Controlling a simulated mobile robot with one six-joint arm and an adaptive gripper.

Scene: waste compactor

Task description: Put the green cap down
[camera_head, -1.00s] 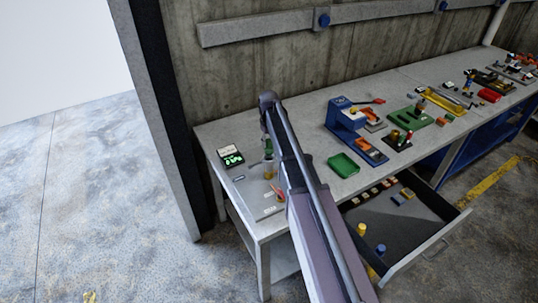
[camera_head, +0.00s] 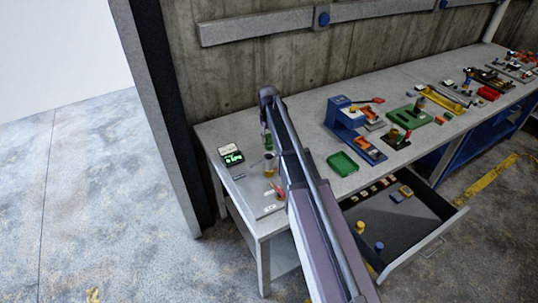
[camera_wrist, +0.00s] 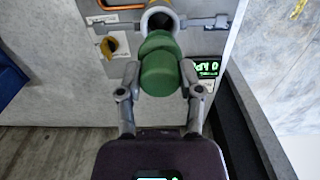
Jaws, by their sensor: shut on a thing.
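The green cap (camera_wrist: 160,68) is between the two fingers of my gripper (camera_wrist: 160,82) in the wrist view, and the fingers are shut on it. Just beyond it is a grey round fitting (camera_wrist: 158,18) with a dark opening. The cap's far end overlaps the fitting in the picture; I cannot tell whether they touch. In the head view my gripper (camera_head: 268,150) is small and partly hidden by my arm, over the left end of the grey workbench (camera_head: 238,125).
A lit green display (camera_head: 232,157) stands left of my gripper. A green tray (camera_head: 343,163) and a blue machine (camera_head: 345,120) stand to the right. An open drawer (camera_head: 408,228) juts out from the bench front.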

